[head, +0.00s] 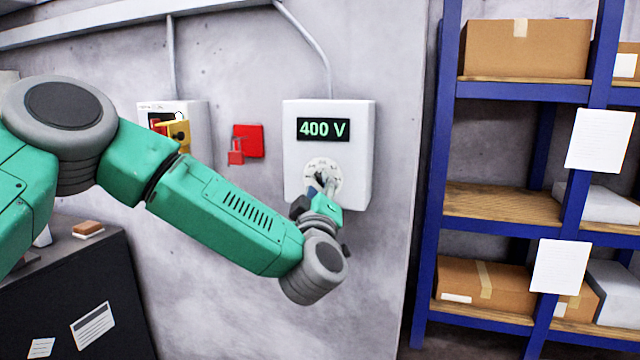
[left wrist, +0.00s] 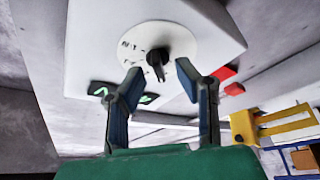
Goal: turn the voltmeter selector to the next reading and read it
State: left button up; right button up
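The voltmeter (head: 360,150) is a white box on the grey wall in the head view. Its dark display (head: 323,129) reads 400 V in green. The round white selector dial (head: 334,166) is below the display, partly hidden by my left gripper (head: 319,185). In the left wrist view, the black selector knob (left wrist: 157,60) sits at the middle of the pale dial (left wrist: 140,38). My left gripper (left wrist: 158,72) is open there, one finger on each side of the knob, with visible gaps. Whether the fingertips reach past the knob's face cannot be told. My right gripper is out of view.
A red padlock and plate (head: 248,142) hang left of the voltmeter. Further left is a white box with a yellow-and-red switch (head: 177,132). A blue shelf rack (head: 435,200) with cartons stands right. A dark cabinet (head: 80,290) stands lower left.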

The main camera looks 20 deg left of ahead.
pick_arm(q)
jog(key=shift+w+a+r, duration=0.15)
jog(key=shift+w+a, duration=0.05)
jog(key=shift+w, duration=0.45)
grip_shut()
jog(key=shift+m, duration=0.4)
jog(key=m+h, duration=0.1)
jog(key=m, duration=0.2)
jog(key=m+t+h, duration=0.1)
jog(key=m, duration=0.2)
jog(key=shift+h, duration=0.4)
jog(key=shift+a+f+m+t+h+b, duration=0.15)
jog(key=shift+m+h, duration=0.55)
jog(key=shift+m, duration=0.7)
jog(key=shift+d+f+m+t+h+b, duration=0.2)
jog(key=shift+m+h, duration=0.5)
jog(key=shift+m, duration=0.7)
jog(key=shift+r, duration=0.1)
